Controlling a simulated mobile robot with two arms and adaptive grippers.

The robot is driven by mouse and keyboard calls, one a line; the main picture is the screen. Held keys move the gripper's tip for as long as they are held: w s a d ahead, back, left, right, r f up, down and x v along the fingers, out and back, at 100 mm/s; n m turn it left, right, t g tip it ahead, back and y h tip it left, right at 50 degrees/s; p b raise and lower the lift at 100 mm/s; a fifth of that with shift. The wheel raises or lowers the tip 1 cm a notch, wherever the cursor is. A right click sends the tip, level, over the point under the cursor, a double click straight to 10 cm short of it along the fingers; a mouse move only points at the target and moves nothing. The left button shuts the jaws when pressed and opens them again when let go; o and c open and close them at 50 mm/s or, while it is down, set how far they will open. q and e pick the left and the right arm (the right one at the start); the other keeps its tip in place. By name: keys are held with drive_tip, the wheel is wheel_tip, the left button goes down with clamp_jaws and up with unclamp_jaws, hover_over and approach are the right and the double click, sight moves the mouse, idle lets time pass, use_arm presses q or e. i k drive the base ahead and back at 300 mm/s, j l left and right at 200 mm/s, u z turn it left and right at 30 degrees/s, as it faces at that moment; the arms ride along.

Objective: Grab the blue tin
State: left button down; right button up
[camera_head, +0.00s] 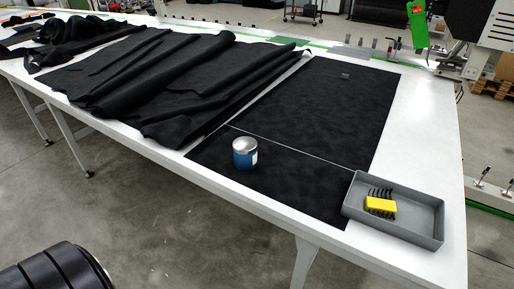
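The blue tin (245,153) stands upright on the black fabric sheet (325,110), near the front edge of the white table (225,181). It has a silver lid and a pale patch on its right side. Nothing is touching it from above or beside it. Neither my left nor my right gripper is in view.
A grey tray (420,232) with a yellow block (380,205) and dark curved pieces sits at the table's right front corner. Folded black fabric (190,70) covers the table's left part. A small grey piece (345,76) lies on the sheet behind the tin.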

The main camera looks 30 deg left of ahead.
sight(245, 149)
drive_tip(key=j+z, duration=0.4)
drive_tip(key=j, duration=2.2)
